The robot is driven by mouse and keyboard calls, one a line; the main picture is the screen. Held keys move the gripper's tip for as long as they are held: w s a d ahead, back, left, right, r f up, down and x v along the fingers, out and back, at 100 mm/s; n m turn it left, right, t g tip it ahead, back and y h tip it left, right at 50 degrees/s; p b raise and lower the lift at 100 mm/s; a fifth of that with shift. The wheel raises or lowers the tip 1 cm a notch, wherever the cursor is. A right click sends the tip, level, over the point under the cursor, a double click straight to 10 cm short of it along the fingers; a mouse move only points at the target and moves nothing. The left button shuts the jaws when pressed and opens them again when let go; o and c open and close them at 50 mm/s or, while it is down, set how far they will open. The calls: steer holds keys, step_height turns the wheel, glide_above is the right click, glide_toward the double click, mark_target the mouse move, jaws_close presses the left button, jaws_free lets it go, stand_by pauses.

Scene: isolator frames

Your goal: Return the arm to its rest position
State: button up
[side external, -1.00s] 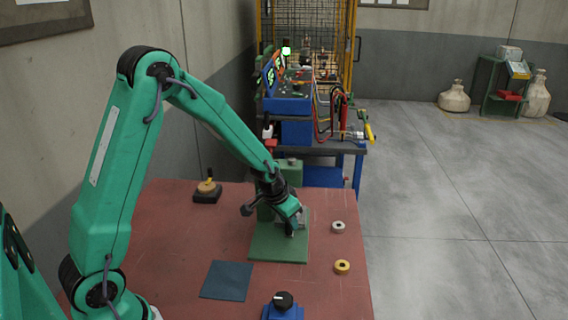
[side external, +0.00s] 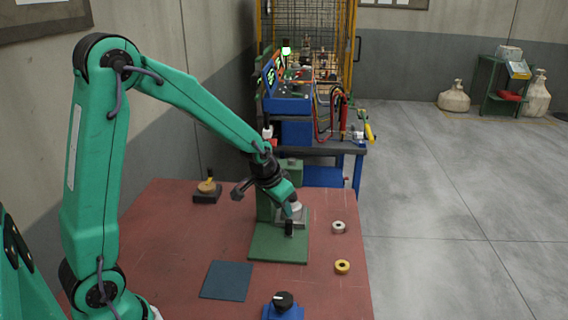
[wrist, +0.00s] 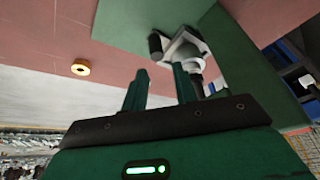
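My gripper (side external: 292,203) is above the green stand (side external: 266,246) on the red table, tilted down toward it. In the wrist view my gripper (wrist: 160,82) shows two green fingers apart, with nothing between them. A pale grey fitting with a black handle (side external: 289,228) sits on the stand, just below the fingertips in the side view. The same fitting (wrist: 181,45) shows beyond the fingers in the wrist view. The fingers look clear of it. My upper arm stands nearly upright, with the forearm reaching down to the right.
On the red table (side external: 165,235) are a dark blue mat (side external: 227,280), a white ring (side external: 338,227), a yellow ring (side external: 342,267), a blue block with a black knob (side external: 284,302) and a dark base with a wooden disc (side external: 207,190). A workbench (side external: 315,150) stands behind. A wall is at left.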

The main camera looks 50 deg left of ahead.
steer(key=shift+r, duration=0.1)
steer(key=s+d+r, duration=0.3)
steer(key=s+r, duration=0.4)
steer(key=s, duration=0.4)
steer(key=s+d+r+t, duration=0.1)
steer(key=s+d+r, duration=0.2)
steer(key=s+r, duration=0.4)
steer(key=s, duration=0.4)
steer(key=shift+r+h, duration=0.2)
steer(key=shift+h, duration=0.1)
